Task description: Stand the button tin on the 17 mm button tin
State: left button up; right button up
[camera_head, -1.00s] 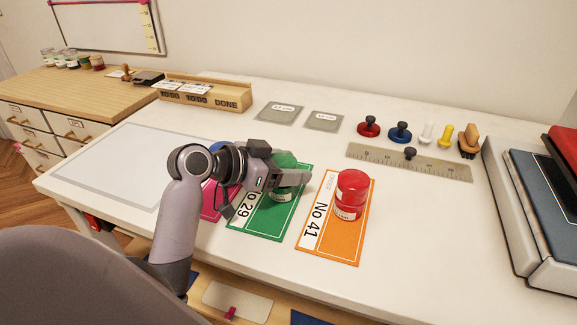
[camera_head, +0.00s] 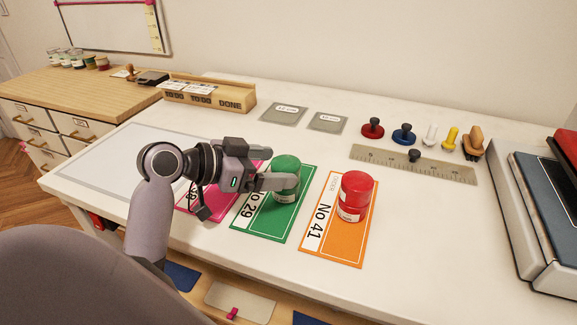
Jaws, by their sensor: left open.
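A green button tin (camera_head: 286,162) stands upright over a lower green tin with a pale label (camera_head: 287,197) on the green No 29 card (camera_head: 262,224); they look stacked. A red tin (camera_head: 357,183) stands likewise on a red tin with a pale label (camera_head: 350,214) on the orange No 41 card (camera_head: 335,247). The label sizes are too small to read. My left gripper (camera_head: 285,170) is open at the left of the green stack, its near finger in front of it. I cannot tell whether it touches. The right gripper is not in view.
A pink card (camera_head: 190,207) lies partly behind my left arm. A ruler (camera_head: 425,168), red (camera_head: 372,128) and blue (camera_head: 403,133) knobbed pieces and two grey plates (camera_head: 327,122) lie at the back. A grey machine (camera_head: 535,220) stands at the right. The table right of the orange card is clear.

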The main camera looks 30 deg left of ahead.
pick_arm(q)
jog(key=v, duration=0.7)
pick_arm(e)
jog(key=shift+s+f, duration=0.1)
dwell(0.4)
